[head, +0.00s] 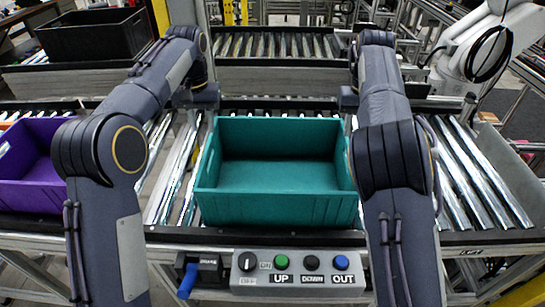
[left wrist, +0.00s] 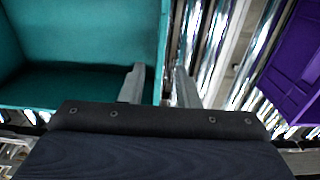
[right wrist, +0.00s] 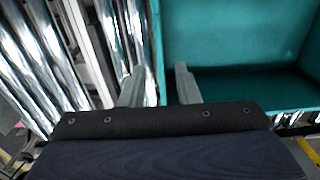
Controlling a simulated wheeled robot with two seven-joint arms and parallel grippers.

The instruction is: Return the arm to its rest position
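Both of my arms reach forward over the conveyor, one on each side of a teal crate (head: 275,208). My left gripper (head: 206,97) is near the crate's back left corner. In the left wrist view its two fingers (left wrist: 159,84) are apart with nothing held, and the crate's side wall shows beyond the gap. My right gripper (head: 348,99) is near the crate's back right corner. In the right wrist view its fingers (right wrist: 158,83) are also apart and empty, near the crate's wall. The fingertips are not clear in the head view. The visible inside of the crate is empty.
A purple crate (head: 30,165) sits left on the rollers (head: 172,170), partly behind my left arm. A control box (head: 298,274) with buttons is at the front edge. A black crate (head: 95,35) stands at the back left. The right rollers (head: 475,175) are clear.

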